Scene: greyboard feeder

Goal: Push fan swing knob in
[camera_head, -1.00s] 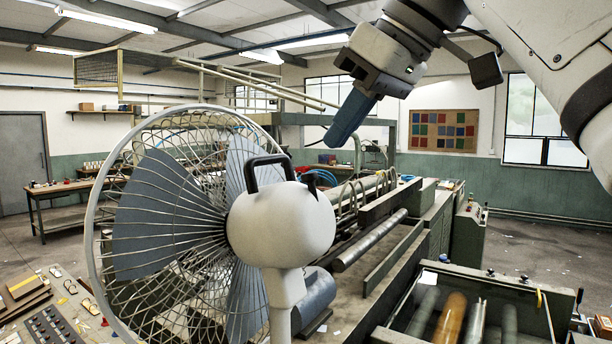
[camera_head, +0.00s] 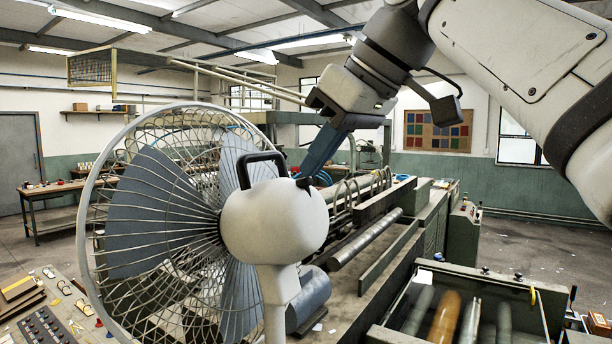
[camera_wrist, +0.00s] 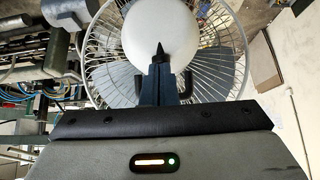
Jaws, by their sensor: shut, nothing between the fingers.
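The white fan's motor housing (camera_head: 275,222) stands in front of its round wire cage (camera_head: 150,215), with a black handle (camera_head: 246,168) on top. The small black swing knob (camera_head: 304,183) sticks up from the housing's upper right. My gripper (camera_head: 310,170) is shut and empty, its blue-grey fingers slanting down to the knob. In the wrist view the fingertips (camera_wrist: 160,62) line up with the dark pointed knob (camera_wrist: 160,47) against the white housing. They are touching or nearly touching; I cannot tell which. The fingers hide the knob's lower part in the wrist view.
A long machine with metal rollers (camera_head: 367,240) stands to the right of the fan. An open-topped roller box (camera_head: 480,275) is at the lower right. A workbench (camera_head: 65,187) stands at the far left.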

